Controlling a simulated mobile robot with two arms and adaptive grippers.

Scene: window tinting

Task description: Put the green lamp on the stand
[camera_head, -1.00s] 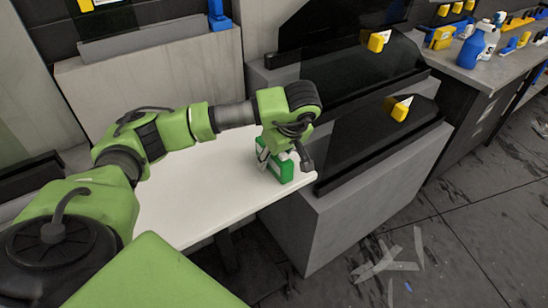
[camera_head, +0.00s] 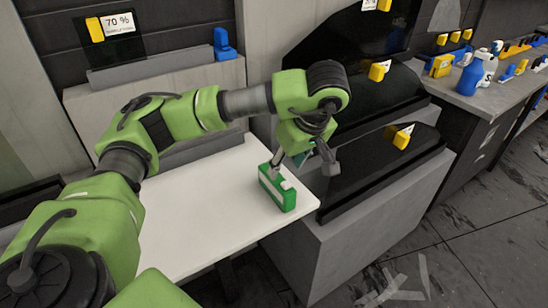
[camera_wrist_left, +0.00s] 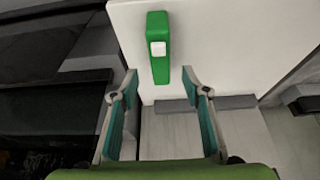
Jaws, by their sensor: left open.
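The green lamp (camera_head: 277,190), a small block with a white patch, stands on the white table (camera_head: 200,205) near its right end. In the left wrist view, the lamp (camera_wrist_left: 158,60) lies just beyond the two spread fingertips, and nothing is between the fingers (camera_wrist_left: 159,84). I cannot tell which of the grey bases is the stand; one grey block (camera_head: 365,215) is right of the table. My right gripper is out of view.
Dark tinted panes (camera_head: 375,168) with yellow blocks (camera_head: 399,137) stand on the grey block. A blue block (camera_head: 223,44) sits on a grey ledge behind the table. Bottles (camera_head: 472,74) crowd a counter at right. The white table's middle is bare.

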